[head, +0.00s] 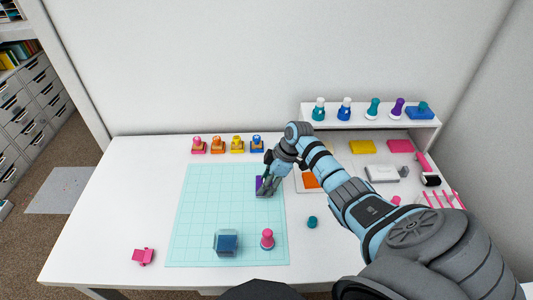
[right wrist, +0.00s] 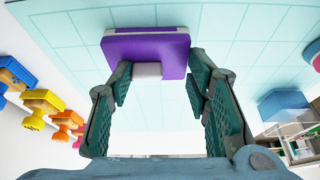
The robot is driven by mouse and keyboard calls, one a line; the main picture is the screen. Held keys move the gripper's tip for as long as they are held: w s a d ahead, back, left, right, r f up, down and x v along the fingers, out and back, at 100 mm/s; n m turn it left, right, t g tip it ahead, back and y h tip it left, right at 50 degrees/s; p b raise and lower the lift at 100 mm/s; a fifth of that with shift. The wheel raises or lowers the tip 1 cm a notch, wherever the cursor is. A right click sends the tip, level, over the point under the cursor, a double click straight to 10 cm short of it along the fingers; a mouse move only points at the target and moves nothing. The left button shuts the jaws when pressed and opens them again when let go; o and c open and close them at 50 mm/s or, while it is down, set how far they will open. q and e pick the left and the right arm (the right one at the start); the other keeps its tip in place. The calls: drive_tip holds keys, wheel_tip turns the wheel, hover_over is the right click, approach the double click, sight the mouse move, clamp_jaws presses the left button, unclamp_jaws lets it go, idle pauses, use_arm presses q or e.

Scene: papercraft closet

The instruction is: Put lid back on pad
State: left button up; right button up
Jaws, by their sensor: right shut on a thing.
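A purple flat piece (right wrist: 146,50) with a pale block (right wrist: 148,71) at its near edge lies between the fingertips of my right gripper (right wrist: 160,80). The gripper is shut on this purple piece. I cannot tell whether the piece is the lid alone or the lid with the pad. In the head view the purple piece (head: 259,184) shows at the right edge of the teal grid mat (head: 205,205), partly hidden by my right gripper (head: 267,184). Whether it touches the mat is unclear. My left gripper is not in view.
Several coloured stamps (head: 217,145) stand in a row behind the mat. A blue box (head: 226,242) and a pink stamp (head: 267,239) stand on its near part. A white shelf (head: 370,124) with stamps is at the back right. The mat's left half is clear.

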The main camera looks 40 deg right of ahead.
drive_tip(key=o, duration=1)
drive_tip(key=shift+o, duration=0.5)
drive_tip(key=o, duration=0.4)
wheel_tip(320, 180, up, 6)
drive_tip(key=p, duration=0.6)
drive_tip(key=shift+r+p, duration=0.1)
drive_tip(key=shift+p, duration=0.2)
